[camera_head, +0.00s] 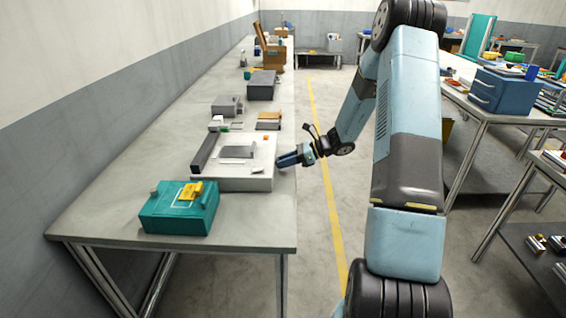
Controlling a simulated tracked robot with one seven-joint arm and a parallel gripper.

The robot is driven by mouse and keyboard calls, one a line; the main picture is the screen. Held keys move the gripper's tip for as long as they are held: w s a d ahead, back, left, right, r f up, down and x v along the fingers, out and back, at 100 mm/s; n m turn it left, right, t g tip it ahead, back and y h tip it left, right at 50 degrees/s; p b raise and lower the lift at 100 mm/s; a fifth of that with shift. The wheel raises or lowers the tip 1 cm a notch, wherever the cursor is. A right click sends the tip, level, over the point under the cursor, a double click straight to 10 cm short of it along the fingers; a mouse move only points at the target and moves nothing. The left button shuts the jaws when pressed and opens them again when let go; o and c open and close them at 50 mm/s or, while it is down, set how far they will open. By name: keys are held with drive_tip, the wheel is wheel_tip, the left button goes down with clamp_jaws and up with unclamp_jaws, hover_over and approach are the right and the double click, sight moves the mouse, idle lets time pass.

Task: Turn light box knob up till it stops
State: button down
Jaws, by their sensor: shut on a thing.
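The light box (262,152) seems to be the low white-grey box near the front of the long bench, with a grey panel (237,152) and a dark bar (205,151) on its top. My gripper (281,161) reaches in from the right and its fingertips are at the box's right side. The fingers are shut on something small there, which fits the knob. The knob itself is hidden by the fingers, so its angle cannot be told.
A teal box (165,217) with a yellow item (191,191) stands in front of the light box. Grey boxes (227,106) stand farther back on the long bench (110,220). Another table (520,117) with a blue box (503,90) stands at right. The bench's front right corner is clear.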

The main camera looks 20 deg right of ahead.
drive_tip(key=m, duration=0.1)
drive_tip(key=m+g, duration=0.1)
drive_tip(key=shift+w+d+m+y, duration=0.25)
drive_tip(key=shift+w+m+y, duration=0.05)
drive_tip(key=shift+w, duration=0.05)
drive_tip(key=shift+m+g, duration=0.4)
drive_tip(key=shift+m, duration=0.1)
drive_tip(key=shift+d+f, duration=0.1)
drive_tip(key=c, duration=1.1)
unclamp_jaws()
drive_tip(key=shift+o, duration=1.3)
drive_tip(key=shift+y, duration=0.3)
drive_tip(key=v, duration=1.3)
drive_tip(key=shift+d, duration=0.3)
